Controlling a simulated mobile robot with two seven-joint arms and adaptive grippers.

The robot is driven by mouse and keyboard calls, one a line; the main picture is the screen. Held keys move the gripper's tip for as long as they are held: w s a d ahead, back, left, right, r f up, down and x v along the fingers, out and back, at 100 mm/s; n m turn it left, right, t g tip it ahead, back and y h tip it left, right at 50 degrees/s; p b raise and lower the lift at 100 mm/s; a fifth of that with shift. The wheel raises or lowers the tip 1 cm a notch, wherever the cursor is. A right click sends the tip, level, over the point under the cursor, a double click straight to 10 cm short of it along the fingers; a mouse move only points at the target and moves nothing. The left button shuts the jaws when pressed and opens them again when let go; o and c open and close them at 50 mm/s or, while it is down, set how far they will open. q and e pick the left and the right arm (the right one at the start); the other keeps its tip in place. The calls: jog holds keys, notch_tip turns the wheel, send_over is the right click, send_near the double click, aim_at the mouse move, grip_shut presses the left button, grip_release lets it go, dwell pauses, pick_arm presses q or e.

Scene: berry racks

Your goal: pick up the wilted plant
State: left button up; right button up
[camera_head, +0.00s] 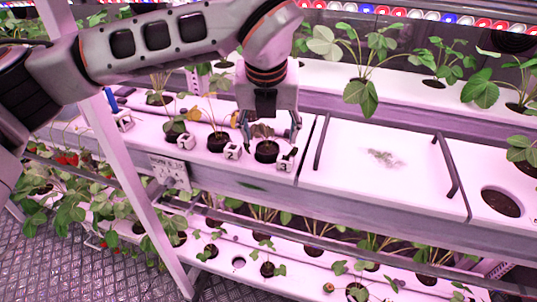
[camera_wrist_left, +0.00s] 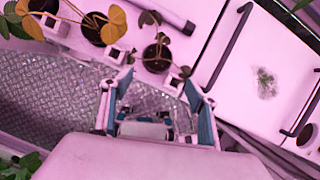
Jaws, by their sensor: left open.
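A small wilted plant (camera_head: 263,131) with drooping brownish leaves stands in a dark round pot (camera_head: 266,151) in the white rack, beside a white cube marked 3 (camera_head: 285,161). My left gripper (camera_head: 270,130) is open over this plant, its fingers pointing down on either side and partly hiding it. In the left wrist view the dark pot (camera_wrist_left: 157,58) with a few brown leaves lies just beyond my open left fingers (camera_wrist_left: 156,84), which do not hold anything. My right gripper is out of view.
A yellow-leaved plant (camera_head: 213,112) stands close on the left, by a cube marked 2 (camera_head: 232,152). To the right is a white tray (camera_head: 350,175) with dark handles and a small heap of debris. Green plants (camera_head: 365,65) stand on the rack behind; more grow on the lower tier.

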aim_at(268, 147)
pick_arm(q)
jog(key=x, duration=0.2)
jog(key=w+p+x, duration=0.1)
jog(key=x, duration=0.4)
jog(key=shift+w+a, duration=0.25)
jog(key=shift+a, duration=0.05)
jog(key=c, duration=1.2)
